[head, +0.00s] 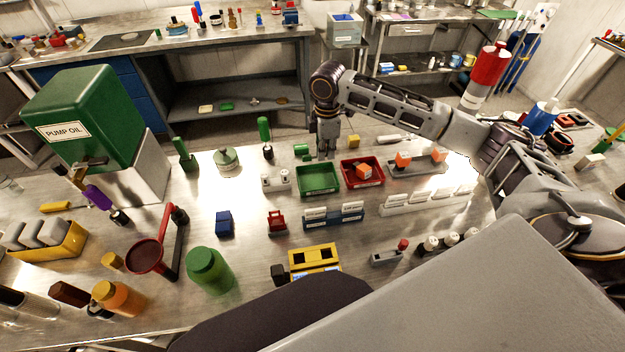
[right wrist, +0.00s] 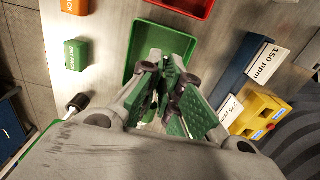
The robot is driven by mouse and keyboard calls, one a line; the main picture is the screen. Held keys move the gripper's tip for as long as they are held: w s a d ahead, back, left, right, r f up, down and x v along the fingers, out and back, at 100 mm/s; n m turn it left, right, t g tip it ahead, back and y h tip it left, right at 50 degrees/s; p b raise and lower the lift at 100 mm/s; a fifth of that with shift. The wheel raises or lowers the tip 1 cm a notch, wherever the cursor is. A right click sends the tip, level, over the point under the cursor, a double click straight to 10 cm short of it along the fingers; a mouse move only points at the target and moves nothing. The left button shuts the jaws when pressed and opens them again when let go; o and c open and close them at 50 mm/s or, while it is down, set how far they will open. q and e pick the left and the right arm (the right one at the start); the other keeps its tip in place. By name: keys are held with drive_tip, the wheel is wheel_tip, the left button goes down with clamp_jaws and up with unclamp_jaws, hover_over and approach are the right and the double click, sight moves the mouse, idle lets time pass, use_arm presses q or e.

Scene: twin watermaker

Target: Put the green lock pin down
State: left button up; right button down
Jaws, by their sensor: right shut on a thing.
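My right gripper (head: 327,152) points down at the far edge of the green tray (head: 318,189). In the right wrist view, its fingers (right wrist: 163,88) are shut on a narrow green piece, the green lock pin (right wrist: 170,74), over the tray's near part in that view. The fingers hide most of the pin, and I cannot tell whether it touches the tray. The tray's visible floor (right wrist: 158,45) looks empty. My left gripper is not in view.
A red tray (head: 349,183) with an orange block (head: 364,170) stands right of the green tray. A small green box (head: 302,150) and a yellow box (head: 354,140) stand behind. A green-handled tool (head: 264,130) stands to the left. Blue holders with ppm cards (head: 347,208) stand in front.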

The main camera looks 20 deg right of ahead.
hover_over(324, 179)
drive_tip(key=shift+s+f, duration=0.1)
drive_tip(key=shift+f, duration=3.05)
drive_tip(key=shift+f, duration=1.85)
drive_tip(key=shift+f+p, duration=0.1)
drive_tip(key=shift+p, duration=0.2)
drive_tip(key=c, duration=1.6)
unclamp_jaws()
wheel_tip(324, 179, up, 12)
drive_tip(key=shift+a+r+b, duration=0.1)
drive_tip(key=shift+b, duration=0.25)
